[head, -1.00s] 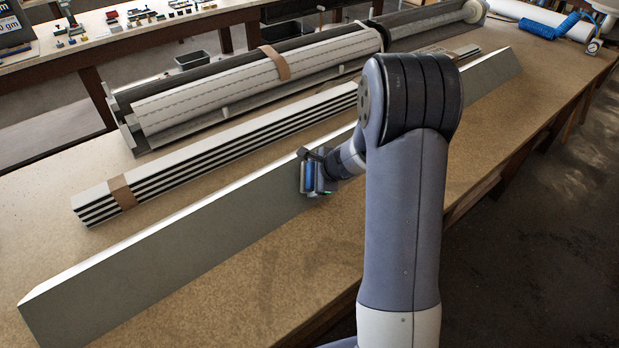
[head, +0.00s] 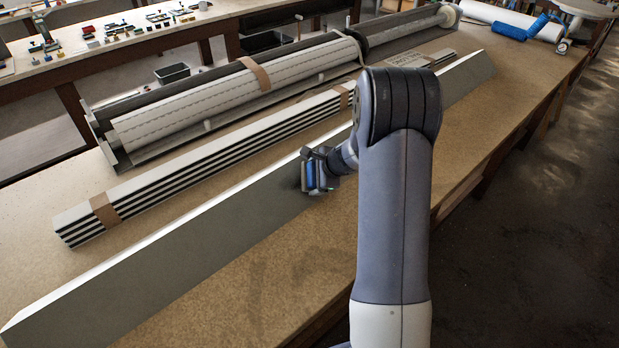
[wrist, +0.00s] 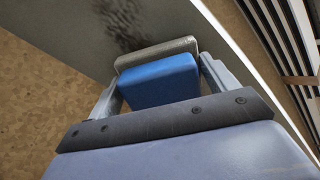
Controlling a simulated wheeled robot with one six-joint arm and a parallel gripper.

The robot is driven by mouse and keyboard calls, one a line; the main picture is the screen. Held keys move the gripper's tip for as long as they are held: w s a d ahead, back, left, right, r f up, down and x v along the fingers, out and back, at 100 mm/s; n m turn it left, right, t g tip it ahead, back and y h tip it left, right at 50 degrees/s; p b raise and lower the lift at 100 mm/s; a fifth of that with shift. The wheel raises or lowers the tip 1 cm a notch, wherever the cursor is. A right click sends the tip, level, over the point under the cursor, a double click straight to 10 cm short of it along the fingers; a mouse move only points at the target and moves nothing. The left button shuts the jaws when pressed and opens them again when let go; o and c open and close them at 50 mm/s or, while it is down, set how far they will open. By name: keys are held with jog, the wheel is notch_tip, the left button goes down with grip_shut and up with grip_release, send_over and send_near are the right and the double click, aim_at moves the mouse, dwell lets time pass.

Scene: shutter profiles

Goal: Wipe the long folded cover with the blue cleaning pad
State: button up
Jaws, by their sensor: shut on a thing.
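The long folded cover (head: 200,245) is a grey strip standing on edge on the bench, running from lower left to upper right. My gripper (head: 318,172) is at its near face, around mid-length. It is shut on the blue cleaning pad (wrist: 160,82), with a finger on each side in the wrist view. The pad's grey layer (wrist: 155,53) faces the cover; I cannot tell whether it touches. Dark smudges (wrist: 122,22) show on the cover just beyond the pad. My arm hides part of the cover in the head view.
Banded striped profiles (head: 200,162) lie behind the cover, with a long shutter roll (head: 230,90) farther back.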

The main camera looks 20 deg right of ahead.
aim_at(304, 181)
jog(key=shift+w+d, duration=0.25)
jog(key=shift+d, duration=0.35)
jog(key=shift+w+d, duration=0.25)
jog(key=shift+d, duration=0.35)
jog(key=shift+w+d, duration=0.25)
jog(key=shift+d, duration=0.35)
jog(key=shift+w+d+f, duration=0.1)
jog(key=shift+d+f, duration=0.05)
jog(key=shift+d, duration=0.1)
jog(key=shift+a, duration=0.1)
